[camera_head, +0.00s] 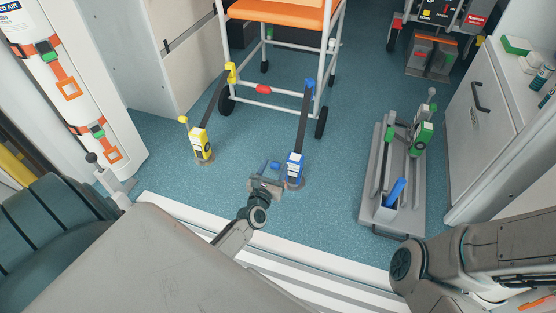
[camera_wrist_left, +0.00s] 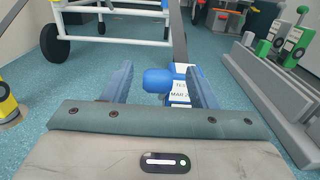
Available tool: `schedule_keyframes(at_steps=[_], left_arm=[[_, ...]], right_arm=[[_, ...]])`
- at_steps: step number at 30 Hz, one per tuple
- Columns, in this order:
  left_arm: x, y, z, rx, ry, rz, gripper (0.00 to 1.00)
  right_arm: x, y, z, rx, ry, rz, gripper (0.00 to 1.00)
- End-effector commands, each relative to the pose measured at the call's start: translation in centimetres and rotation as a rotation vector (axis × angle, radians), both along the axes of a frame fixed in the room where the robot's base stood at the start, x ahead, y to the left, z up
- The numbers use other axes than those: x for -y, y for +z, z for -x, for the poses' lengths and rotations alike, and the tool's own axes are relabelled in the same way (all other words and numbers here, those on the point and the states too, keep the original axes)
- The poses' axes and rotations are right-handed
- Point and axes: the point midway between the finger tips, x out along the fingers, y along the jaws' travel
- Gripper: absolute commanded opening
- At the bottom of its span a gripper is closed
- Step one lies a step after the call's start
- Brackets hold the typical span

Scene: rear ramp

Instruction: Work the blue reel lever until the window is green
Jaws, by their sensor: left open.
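The blue reel (camera_head: 295,168) stands on the floor, with a dark strap rising from it to a blue hook (camera_head: 309,84) on the chair frame. My left gripper (camera_head: 267,175) is just left of the reel. In the left wrist view, the blue lever knob (camera_wrist_left: 158,80) shows between the two open fingers (camera_wrist_left: 161,88), with a gap visible on either side. The reel body (camera_wrist_left: 180,88) is behind the knob, showing a white label partly hidden by the right finger. I cannot make out the window or its colour. My right arm shows at the lower right; its gripper is out of view.
A yellow reel (camera_head: 201,145) stands left, strapped to the wheeled chair (camera_head: 268,95) with the orange seat. A grey rack (camera_head: 378,200) with green and blue parts is at right. Teal floor (camera_head: 235,165) is clear between the reels. A white sill crosses in front.

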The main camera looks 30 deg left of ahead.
Motion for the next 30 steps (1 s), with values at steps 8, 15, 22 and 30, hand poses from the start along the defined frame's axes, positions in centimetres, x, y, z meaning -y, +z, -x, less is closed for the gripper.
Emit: schedule_keyframes(at_steps=[8,15,22,30], left_arm=[[-0.9,0.0,-3.4,-0.001,0.000,-0.003,0.53],[-1.0,0.0,-3.8,-0.001,0.000,-0.003,0.53],[-1.0,0.0,-3.7,-0.001,0.000,-0.003,0.29],[-0.9,0.0,-3.7,-0.001,0.000,-0.003,0.00]], right_arm=[[0.0,-0.5,-0.3,-0.016,-0.001,0.006,0.51],[-0.1,-0.5,-0.3,-0.016,-0.001,0.007,0.51],[0.0,-0.5,-0.3,-0.015,-0.001,0.006,0.51],[-0.1,-0.5,-0.2,-0.013,-0.001,0.005,0.51]])
